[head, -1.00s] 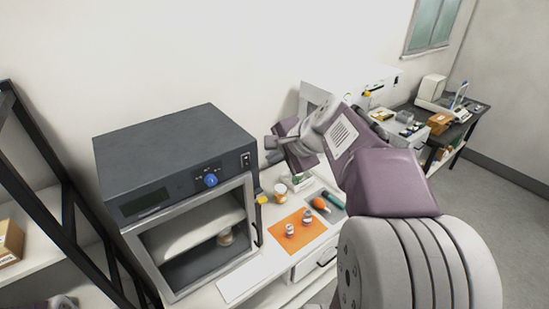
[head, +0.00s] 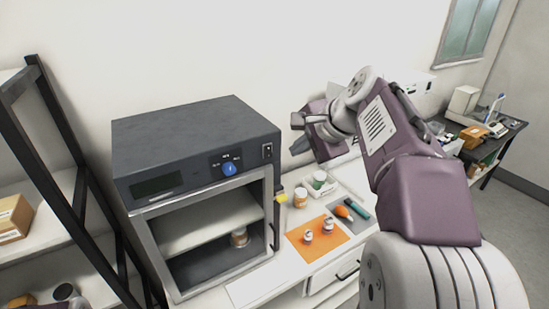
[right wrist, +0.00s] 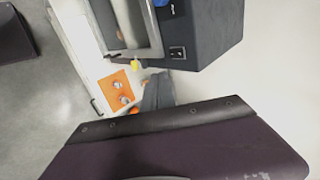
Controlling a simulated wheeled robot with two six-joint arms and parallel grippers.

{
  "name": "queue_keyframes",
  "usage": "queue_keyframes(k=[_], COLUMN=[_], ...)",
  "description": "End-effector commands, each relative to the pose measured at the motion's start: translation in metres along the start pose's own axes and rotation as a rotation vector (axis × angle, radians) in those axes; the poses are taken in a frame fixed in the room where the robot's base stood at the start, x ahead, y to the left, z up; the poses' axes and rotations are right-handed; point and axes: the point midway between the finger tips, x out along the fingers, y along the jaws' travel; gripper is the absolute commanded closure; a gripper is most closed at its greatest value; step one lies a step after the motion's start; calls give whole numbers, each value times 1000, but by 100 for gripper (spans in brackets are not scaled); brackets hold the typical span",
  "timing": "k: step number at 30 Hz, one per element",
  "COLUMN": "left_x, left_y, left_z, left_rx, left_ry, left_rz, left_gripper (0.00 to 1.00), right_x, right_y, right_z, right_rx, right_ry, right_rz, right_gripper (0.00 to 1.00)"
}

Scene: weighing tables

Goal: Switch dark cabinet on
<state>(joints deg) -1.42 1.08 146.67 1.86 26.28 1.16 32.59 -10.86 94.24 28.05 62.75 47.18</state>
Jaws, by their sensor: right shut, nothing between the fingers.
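The dark cabinet (head: 195,132) is a dark grey box with a light-framed front, standing on the white bench. Its upper panel has a dark, unlit display (head: 158,186), a blue knob (head: 229,169) and a small black rocker switch (head: 267,151) at the right end. The switch also shows on the cabinet in the right wrist view (right wrist: 178,53). My right gripper (head: 297,132) is shut and empty. In the head view it is just right of and above the switch, apart from it.
A small jar (head: 239,238) is inside the cabinet. Right of it, an orange mat (head: 300,252) holds small jars, with an orange-lidded pot (head: 300,197) behind. A black-framed shelf (head: 72,190) stands left. A dark table (head: 507,127) with equipment is far right.

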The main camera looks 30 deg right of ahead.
Motion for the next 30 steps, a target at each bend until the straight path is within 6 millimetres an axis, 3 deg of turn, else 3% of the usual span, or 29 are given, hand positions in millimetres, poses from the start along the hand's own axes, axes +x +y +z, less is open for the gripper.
queue_keyframes(k=[5, 18, 23, 30], left_x=[-2, -18, -34, -38], left_y=[0, 0, 1, 1], left_z=[0, -2, -4, -4], left_rx=[0, 0, 0, 0], left_ry=[0, 0, 0, 0], left_rz=[0, 0, 0, 0], left_gripper=[64, 64, 64, 64], right_x=[11, 103, 119, 131], right_y=[0, 0, -20, -26], right_z=[1, 1, 0, 0], right_rx=[-1, -1, -1, 0], right_ry=[-3, -3, -1, 1], right_rz=[2, 5, 3, 0], right_gripper=[100, 100, 100, 100])
